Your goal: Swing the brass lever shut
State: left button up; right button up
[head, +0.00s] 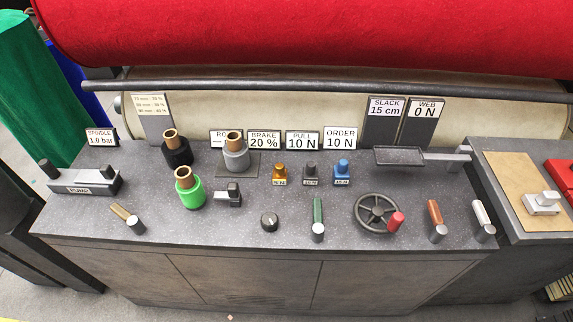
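The brass lever (120,212) is at the front left of the dark speckled counter in the head view. It is a short yellow-brown bar that joins a grey cylindrical post (136,225) and points from it toward the back left. The green lever (318,210), the copper-brown lever (434,212) and the white lever (481,213) sit on similar posts further right and point more nearly straight back. Neither of my grippers shows in this view.
A grey PUMP unit (85,183) stands behind and left of the brass lever. A green roll (190,190) stands to its right. A black knob (269,222) and a handwheel (376,211) are further right. The counter front near the lever is clear.

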aim_at(134, 222)
jog(key=u, duration=1.25)
